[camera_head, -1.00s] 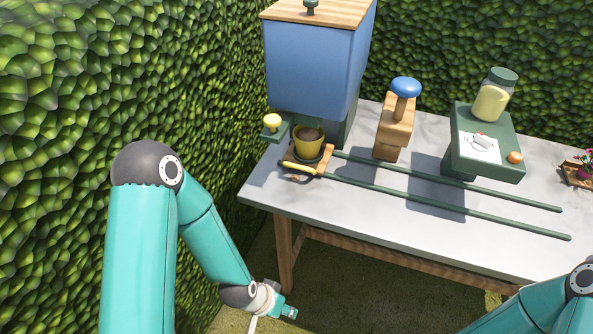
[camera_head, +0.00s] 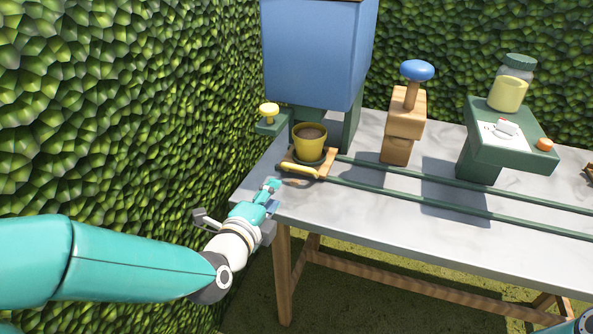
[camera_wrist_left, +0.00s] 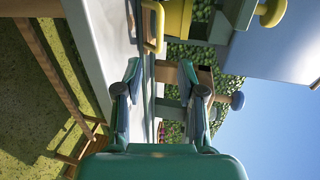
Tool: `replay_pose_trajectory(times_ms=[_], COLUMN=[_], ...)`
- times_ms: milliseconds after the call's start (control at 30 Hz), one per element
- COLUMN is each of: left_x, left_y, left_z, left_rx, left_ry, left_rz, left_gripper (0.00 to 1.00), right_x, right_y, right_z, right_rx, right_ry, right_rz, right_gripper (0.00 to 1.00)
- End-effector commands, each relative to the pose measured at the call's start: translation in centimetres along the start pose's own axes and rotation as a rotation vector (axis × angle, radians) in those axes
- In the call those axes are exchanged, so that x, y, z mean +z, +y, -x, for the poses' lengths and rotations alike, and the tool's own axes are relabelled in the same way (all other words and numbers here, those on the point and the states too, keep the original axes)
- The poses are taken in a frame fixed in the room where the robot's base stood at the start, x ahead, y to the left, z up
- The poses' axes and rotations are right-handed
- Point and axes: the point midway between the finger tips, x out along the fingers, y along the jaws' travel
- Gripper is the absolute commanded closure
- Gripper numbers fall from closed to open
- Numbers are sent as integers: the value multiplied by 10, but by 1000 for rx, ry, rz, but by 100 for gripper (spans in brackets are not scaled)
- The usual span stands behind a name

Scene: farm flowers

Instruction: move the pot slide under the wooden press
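The pot slide (camera_head: 325,165) is a small wooden carriage with a yellow front handle (camera_head: 299,169). It sits at the left end of two green rails and carries a yellow pot (camera_head: 310,146) filled with soil. The wooden press (camera_head: 404,125), with a blue knob on top, stands behind the rails, to the right of the slide. My left gripper (camera_head: 268,197) is at the table's left front edge, below and left of the handle, apart from it. In the left wrist view its fingers (camera_wrist_left: 168,85) are spread with nothing between them. My right gripper is not shown.
A blue hopper (camera_head: 315,55) stands over the pot, with a yellow knob (camera_head: 268,110) to its left. A green stand (camera_head: 500,140) with a jar (camera_head: 509,85) is at the right. A leafy wall (camera_head: 120,110) is close at left.

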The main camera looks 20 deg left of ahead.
Motion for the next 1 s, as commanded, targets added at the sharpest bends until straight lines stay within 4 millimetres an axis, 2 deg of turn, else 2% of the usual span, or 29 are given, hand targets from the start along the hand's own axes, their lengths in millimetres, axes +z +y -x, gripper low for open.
replay_pose_trajectory(times_ms=[400, 600, 800, 1000], left_x=[0, -1, -1, -2], left_y=[2, 2, 2, 1], left_z=[-88, -125, -145, -150], left_rx=[5, 4, 4, 2], left_ry=[1, 1, 3, 3], left_rz=[3, 3, 3, 3], left_gripper=[61, 61, 61, 61], right_x=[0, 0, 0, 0], right_y=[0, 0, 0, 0], right_z=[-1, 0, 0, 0], right_rx=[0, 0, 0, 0], right_ry=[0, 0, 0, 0], right_rz=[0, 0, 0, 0], right_gripper=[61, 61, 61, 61])
